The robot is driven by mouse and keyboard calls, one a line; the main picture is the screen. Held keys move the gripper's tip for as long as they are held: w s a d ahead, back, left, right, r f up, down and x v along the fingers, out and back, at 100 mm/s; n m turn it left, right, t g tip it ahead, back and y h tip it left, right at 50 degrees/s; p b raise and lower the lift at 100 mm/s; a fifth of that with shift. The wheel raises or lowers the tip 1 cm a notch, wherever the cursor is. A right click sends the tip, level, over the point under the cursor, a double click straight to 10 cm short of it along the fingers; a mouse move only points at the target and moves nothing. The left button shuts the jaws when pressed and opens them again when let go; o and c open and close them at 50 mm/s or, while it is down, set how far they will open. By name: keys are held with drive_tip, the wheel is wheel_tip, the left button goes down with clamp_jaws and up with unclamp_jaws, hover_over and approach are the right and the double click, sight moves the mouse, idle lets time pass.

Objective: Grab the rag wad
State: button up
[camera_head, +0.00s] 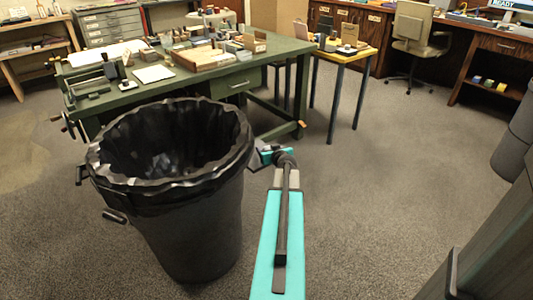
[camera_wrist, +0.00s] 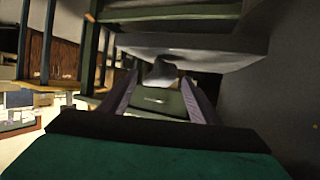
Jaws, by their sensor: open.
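My gripper (camera_wrist: 159,82) shows in the wrist view with its two purple-grey fingers apart. A small grey lump shows between the fingertips, against a pale grey surface; I cannot tell whether it is the rag wad or whether it is touched. In the head view my gripper (camera_head: 260,157) is beside the right rim of the black-lined bin (camera_head: 205,225), and its fingers are mostly hidden there. I cannot make out a rag wad in the head view. The bin's visible inside shows only dark liner.
A green workbench (camera_head: 285,55) with trays and tools stands behind the bin. A small yellow-edged table (camera_head: 347,56) stands to its right, and an office chair (camera_head: 412,40) farther back. Open carpet lies right of my arm. Dark grey bodies stand at the right edge.

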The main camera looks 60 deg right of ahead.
sight(266, 146)
drive_tip(key=shift+x, duration=2.6)
drive_tip(key=shift+w+r, duration=0.1)
drive_tip(key=shift+r, duration=0.05)
drive_tip(key=c, duration=1.1)
drive_tip(key=shift+r+p, duration=0.35)
drive_tip(key=shift+r, duration=0.45)
wheel_tip(266, 146, up, 2)
drive_tip(key=shift+r, duration=0.2)
drive_tip(key=shift+s+a+r+p, duration=0.15)
drive_tip(key=shift+s+a+p, duration=0.4)
drive_tip(key=shift+s+a, duration=1.35)
drive_tip(key=shift+s+a+r+p, duration=0.2)
drive_tip(key=shift+s+a+p, duration=0.4)
drive_tip(key=shift+s+a, duration=1.25)
drive_tip(key=shift+s+a+r+p, duration=0.15)
drive_tip(key=shift+s+a+p, duration=0.4)
drive_tip(key=shift+s+a, duration=1.35)
